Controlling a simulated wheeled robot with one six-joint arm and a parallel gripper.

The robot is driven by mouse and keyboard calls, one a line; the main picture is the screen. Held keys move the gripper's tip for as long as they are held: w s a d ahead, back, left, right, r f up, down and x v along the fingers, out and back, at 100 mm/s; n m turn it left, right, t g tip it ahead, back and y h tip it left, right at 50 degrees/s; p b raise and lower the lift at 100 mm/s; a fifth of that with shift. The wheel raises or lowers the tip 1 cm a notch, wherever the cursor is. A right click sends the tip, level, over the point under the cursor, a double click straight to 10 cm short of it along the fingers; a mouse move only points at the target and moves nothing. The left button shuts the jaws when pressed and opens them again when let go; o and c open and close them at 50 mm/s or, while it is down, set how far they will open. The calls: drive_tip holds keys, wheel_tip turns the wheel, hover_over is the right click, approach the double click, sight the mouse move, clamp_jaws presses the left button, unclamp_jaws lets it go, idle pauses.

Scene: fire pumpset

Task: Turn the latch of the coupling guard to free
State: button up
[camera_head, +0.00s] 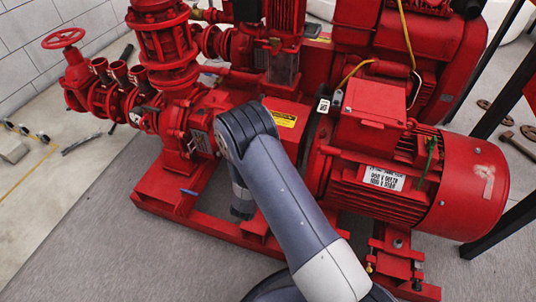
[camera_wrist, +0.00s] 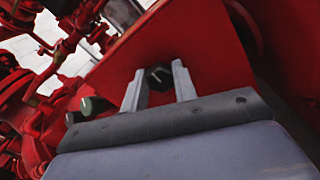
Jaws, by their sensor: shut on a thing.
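The coupling guard (camera_wrist: 200,42) is a red sheet cover; in the wrist view it fills the middle. In the head view it sits between the pump and the motor, with a yellow label (camera_head: 284,119) on it and my arm in front of part of it. The latch (camera_wrist: 159,76) is a small black knob on the guard's red face. My gripper (camera_wrist: 158,82) has its two grey fingers on either side of the black knob, shut on it. In the head view the latch and fingertips are hidden behind my arm.
The red motor (camera_head: 400,185) with its terminal box (camera_head: 375,102) stands right of my arm. The red pump (camera_head: 198,125) and a handwheel (camera_head: 63,38) are to the left. The base frame (camera_head: 160,195) runs below. Grey floor (camera_head: 95,235) at the front left is clear.

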drive_tip(key=shift+n, duration=0.3)
drive_tip(key=n, duration=0.3)
drive_tip(key=shift+a+n, duration=0.1)
drive_tip(key=shift+n, duration=0.2)
drive_tip(key=n, duration=0.4)
drive_tip(key=shift+n, duration=0.3)
drive_tip(key=n+p, duration=0.1)
drive_tip(key=n, duration=0.3)
drive_tip(key=shift+a, duration=0.15)
drive_tip(key=n, duration=0.5)
drive_tip(key=shift+f+p, duration=0.2)
drive_tip(key=shift+p, duration=0.2)
drive_tip(key=o, duration=1)
